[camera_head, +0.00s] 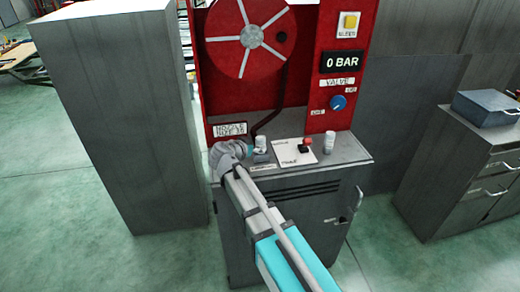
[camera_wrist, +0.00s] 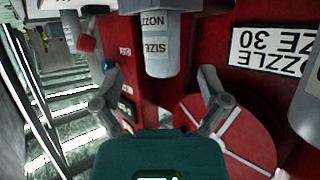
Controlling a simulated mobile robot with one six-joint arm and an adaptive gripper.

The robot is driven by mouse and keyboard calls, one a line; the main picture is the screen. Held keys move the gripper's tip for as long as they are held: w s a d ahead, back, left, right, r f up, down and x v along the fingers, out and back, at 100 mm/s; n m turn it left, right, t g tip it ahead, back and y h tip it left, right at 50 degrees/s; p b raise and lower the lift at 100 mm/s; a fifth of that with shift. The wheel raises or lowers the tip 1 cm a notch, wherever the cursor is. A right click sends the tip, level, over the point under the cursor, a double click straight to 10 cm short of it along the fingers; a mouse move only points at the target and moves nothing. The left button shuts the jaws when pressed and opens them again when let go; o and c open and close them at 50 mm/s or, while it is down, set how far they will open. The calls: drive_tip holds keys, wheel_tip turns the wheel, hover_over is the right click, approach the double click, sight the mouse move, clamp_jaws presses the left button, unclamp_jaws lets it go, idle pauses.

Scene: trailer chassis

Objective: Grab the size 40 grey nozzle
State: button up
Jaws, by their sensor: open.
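A grey cylindrical nozzle (camera_wrist: 161,62) with a white label reading "NOZZ" and "SIZE" is at the top middle of the wrist view. Its size number cannot be read. My gripper (camera_wrist: 159,71) is open, with one finger on each side of this nozzle and a visible gap on both sides. In the head view my gripper (camera_head: 243,150) is over the left part of the cabinet top, beside a pale nozzle (camera_head: 260,142). Another pale nozzle (camera_head: 329,142) stands upright farther right. Part of a grey cylinder (camera_wrist: 307,100) shows at the wrist view's right edge.
The grey cabinet (camera_head: 300,185) has a red panel (camera_head: 300,100) behind it with a hose reel (camera_head: 240,62), a blue valve knob (camera_head: 338,102) and a "0 BAR" display (camera_head: 343,61). A red-topped device (camera_head: 307,142) sits between the nozzles. A tall grey cabinet (camera_head: 120,120) stands left.

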sight(257, 143)
drive_tip(key=shift+b+x, duration=0.75)
drive_tip(key=shift+x, duration=1.55)
drive_tip(key=shift+a, duration=0.1)
clamp_jaws()
drive_tip(key=shift+r, duration=0.2)
